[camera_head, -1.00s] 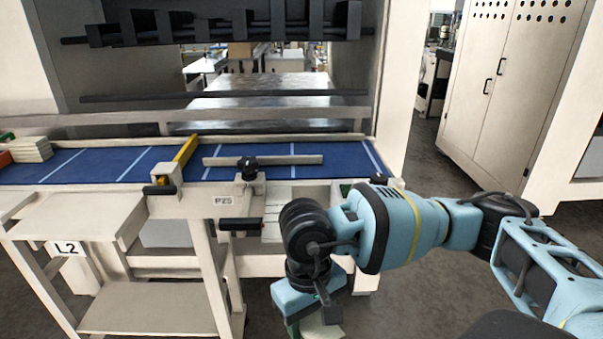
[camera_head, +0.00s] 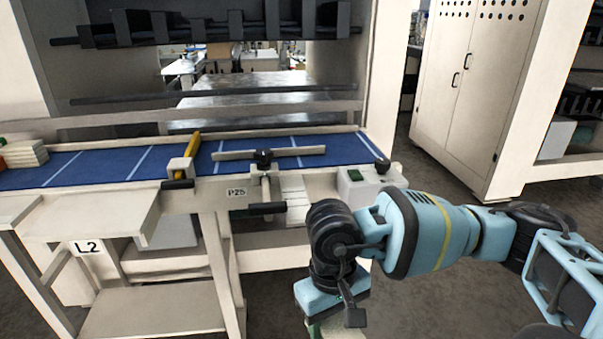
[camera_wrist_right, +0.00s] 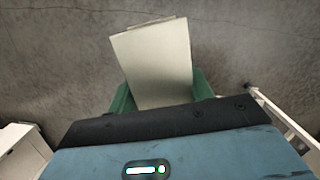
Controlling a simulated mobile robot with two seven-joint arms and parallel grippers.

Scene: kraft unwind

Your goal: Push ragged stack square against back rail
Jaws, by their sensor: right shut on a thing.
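My right gripper (camera_wrist_right: 162,95) is shut on a pale cream block or stack (camera_wrist_right: 155,62), gripped between green fingers over the grey floor. In the head view only a sliver of that cream piece (camera_head: 345,330) shows below the wrist, at the bottom edge. A cream stack (camera_head: 25,154) with uneven layers lies at the far left of the blue bed (camera_head: 110,168). A pale rail (camera_head: 110,143) runs along the back of the bed. My left gripper is not in view.
A yellow bar with a white block (camera_head: 181,168) and a grey crossbar (camera_head: 285,153) with a black knob lie over the bed. A side table marked L2 (camera_head: 65,215) stands at front left. A white box with a green button (camera_head: 365,183) is near my right arm. A cabinet (camera_head: 470,90) stands at right.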

